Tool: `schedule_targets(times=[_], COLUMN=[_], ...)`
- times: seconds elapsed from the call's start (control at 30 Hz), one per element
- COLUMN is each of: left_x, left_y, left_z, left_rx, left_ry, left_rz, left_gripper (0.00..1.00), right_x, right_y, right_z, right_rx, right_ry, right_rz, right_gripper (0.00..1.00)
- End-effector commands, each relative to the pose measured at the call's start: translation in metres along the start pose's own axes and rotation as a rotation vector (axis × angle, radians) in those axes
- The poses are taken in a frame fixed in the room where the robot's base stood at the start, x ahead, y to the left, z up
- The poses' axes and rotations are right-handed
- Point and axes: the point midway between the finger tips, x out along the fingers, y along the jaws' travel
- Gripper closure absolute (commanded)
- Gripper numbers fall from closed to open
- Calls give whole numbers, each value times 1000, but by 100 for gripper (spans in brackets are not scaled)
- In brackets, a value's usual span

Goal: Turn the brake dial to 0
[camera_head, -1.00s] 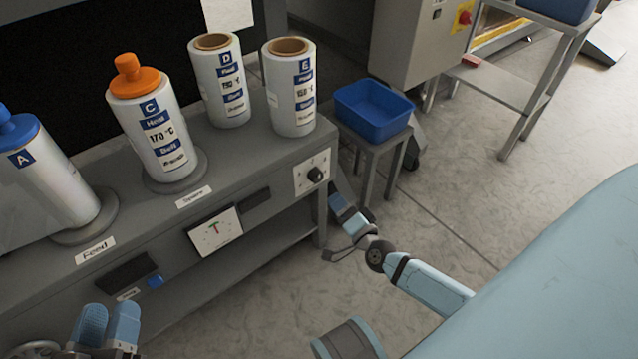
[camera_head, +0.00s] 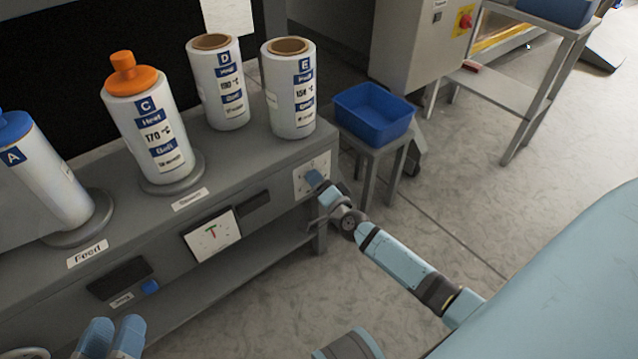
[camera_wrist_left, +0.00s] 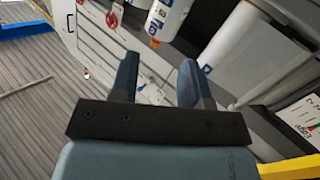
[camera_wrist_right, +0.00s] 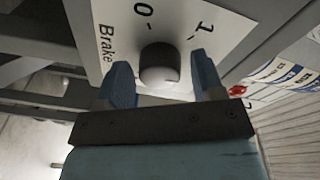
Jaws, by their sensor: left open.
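The brake dial (camera_wrist_right: 160,64) is a dark round knob on a white plate (camera_wrist_right: 228,30) marked "Brake", with 0 and 1 visible, in the right wrist view. I cannot tell which number it points to. In the head view the plate (camera_head: 322,163) is on the right end of the bench front, and my right gripper (camera_head: 315,179) covers the dial. In the right wrist view my right gripper (camera_wrist_right: 161,78) is open, with one finger on each side of the dial; contact is unclear. My left gripper (camera_head: 112,334) is open and empty at the lower left.
On the bench (camera_head: 235,160) stand a blue-capped bottle A (camera_head: 45,185), an orange-capped bottle C (camera_head: 150,125) and rolls D (camera_head: 220,85) and E (camera_head: 290,90). A blue bin (camera_head: 373,112) sits on a stand to the right. The floor in front is clear.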

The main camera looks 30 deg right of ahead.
Motion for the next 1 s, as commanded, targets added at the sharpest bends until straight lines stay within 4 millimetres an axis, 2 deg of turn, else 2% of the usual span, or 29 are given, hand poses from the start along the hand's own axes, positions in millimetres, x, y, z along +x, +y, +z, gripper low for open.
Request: schedule_targets(times=[0.03,0.17,0.57,1.0], left_x=[0,0,0,-4], left_y=[0,0,1,6], left_z=[0,-1,-9,-40], left_rx=[0,1,3,-1], left_ry=[2,4,24,126], left_rz=[0,0,-1,-14], left_gripper=[57,57,57,57], right_x=[0,0,0,0], right_y=[0,0,0,-1], right_z=[0,0,-1,-2], right_rx=[0,0,-60,-402], right_ry=[0,0,4,22], right_rz=[0,0,-6,-43], right_gripper=[50,80,81,81])
